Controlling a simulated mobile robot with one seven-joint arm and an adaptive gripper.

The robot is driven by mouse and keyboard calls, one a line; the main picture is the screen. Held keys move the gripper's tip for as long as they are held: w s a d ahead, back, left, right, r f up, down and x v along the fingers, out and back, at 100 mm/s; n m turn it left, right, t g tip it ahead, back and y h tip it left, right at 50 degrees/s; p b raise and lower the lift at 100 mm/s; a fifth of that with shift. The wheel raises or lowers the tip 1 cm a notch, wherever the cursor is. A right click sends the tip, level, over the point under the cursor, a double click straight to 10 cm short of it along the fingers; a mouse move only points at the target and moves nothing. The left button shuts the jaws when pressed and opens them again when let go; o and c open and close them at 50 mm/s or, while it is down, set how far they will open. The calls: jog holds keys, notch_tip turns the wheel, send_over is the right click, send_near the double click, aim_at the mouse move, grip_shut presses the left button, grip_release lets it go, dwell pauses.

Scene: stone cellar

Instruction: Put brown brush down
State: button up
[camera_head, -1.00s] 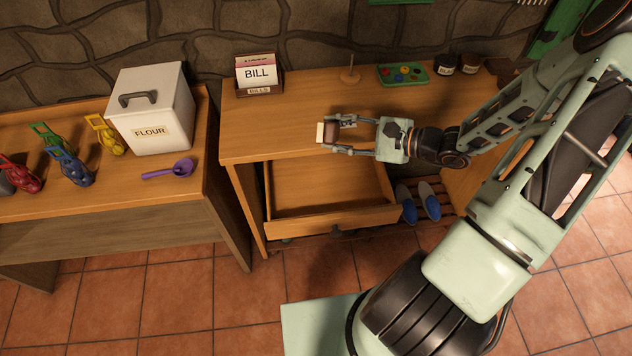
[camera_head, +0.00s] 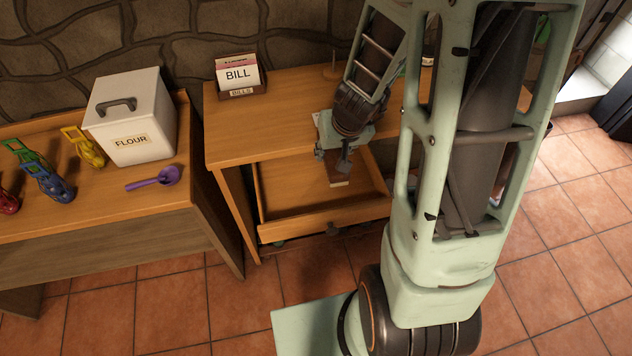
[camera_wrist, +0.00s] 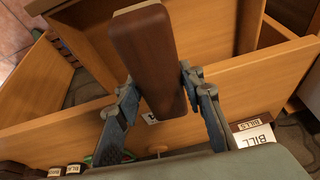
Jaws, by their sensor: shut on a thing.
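The brown brush (camera_head: 337,171), a brown block with a pale end, is held in my gripper (camera_head: 334,157). In the head view it hangs downward over the open drawer (camera_head: 283,197), by the front edge of the desk. In the wrist view the smooth brown back of the brush (camera_wrist: 146,55) stands between the two fingers of my gripper (camera_wrist: 158,86), which are shut on it. The gap between brush and drawer floor is hard to judge. My arm hides part of the drawer and the desk's right side.
The desk top (camera_head: 265,125) is clear in front of the bill holder (camera_head: 239,80). A wooden stand (camera_head: 332,66) is near the back.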

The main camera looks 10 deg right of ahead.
jog(key=shift+w+d+r, duration=0.1)
jog(key=shift+w+r, duration=0.05)
jog(key=shift+w, duration=0.1)
jog(key=b, duration=1)
send_near(325, 175)
jog(key=shift+n, duration=0.3)
jog(key=f, duration=0.1)
jog(key=s+f, duration=0.2)
jog(key=f, duration=0.1)
jog(key=w+p, duration=0.2)
jog(key=w, duration=0.2)
jog(key=shift+r, duration=0.1)
jog(key=shift+f+b, duration=0.3)
jog(key=shift+f, duration=0.5)
jog(key=o, duration=0.7)
jog(key=shift+f, duration=0.15)
jog(key=shift+c, duration=0.2)
jog(key=o, duration=0.4)
jog(key=shift+o, duration=0.2)
